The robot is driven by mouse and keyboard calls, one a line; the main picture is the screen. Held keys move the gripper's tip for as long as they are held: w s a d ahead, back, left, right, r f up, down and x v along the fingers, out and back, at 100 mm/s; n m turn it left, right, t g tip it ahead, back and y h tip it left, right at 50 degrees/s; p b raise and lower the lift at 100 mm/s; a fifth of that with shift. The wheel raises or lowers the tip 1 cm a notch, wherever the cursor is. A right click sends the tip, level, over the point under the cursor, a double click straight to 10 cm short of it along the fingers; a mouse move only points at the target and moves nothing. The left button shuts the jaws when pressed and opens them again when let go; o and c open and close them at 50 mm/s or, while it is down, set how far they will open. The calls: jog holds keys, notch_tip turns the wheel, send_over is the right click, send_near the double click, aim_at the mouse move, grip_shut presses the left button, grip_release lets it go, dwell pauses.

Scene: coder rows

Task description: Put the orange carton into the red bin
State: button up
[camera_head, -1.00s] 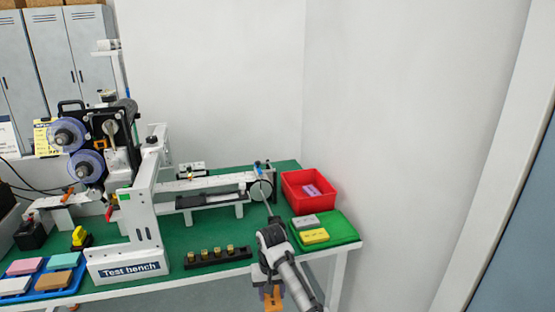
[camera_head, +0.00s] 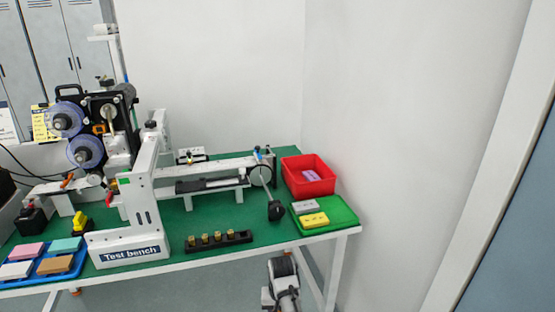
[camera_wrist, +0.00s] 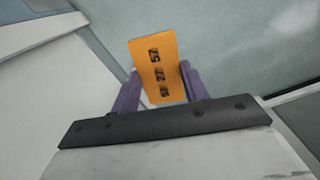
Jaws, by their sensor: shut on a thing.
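The orange carton (camera_wrist: 158,66) shows in the wrist view with dark printed marks on its face. My gripper (camera_wrist: 160,88) is shut on it, with a purple finger on each side. In the head view my arm is at the bottom, in front of the table; the gripper and carton are out of that picture. The red bin (camera_head: 325,187) stands at the back right of the green table, with a purple carton (camera_head: 311,176) inside it.
A green tray (camera_head: 343,212) with a grey and a yellow carton (camera_head: 314,220) lies in front of the bin. A test bench machine (camera_head: 130,245) fills the left and middle. A blue tray (camera_head: 47,273) with several cartons lies at the front left. A wall stands at the right.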

jog(key=s+a+f, duration=0.1)
jog(key=s+f, duration=0.6)
jog(key=s, duration=0.2)
jog(key=shift+s+f, duration=0.15)
jog(key=shift+f, duration=0.2)
jog(key=shift+w, duration=0.2)
dwell(1.3)
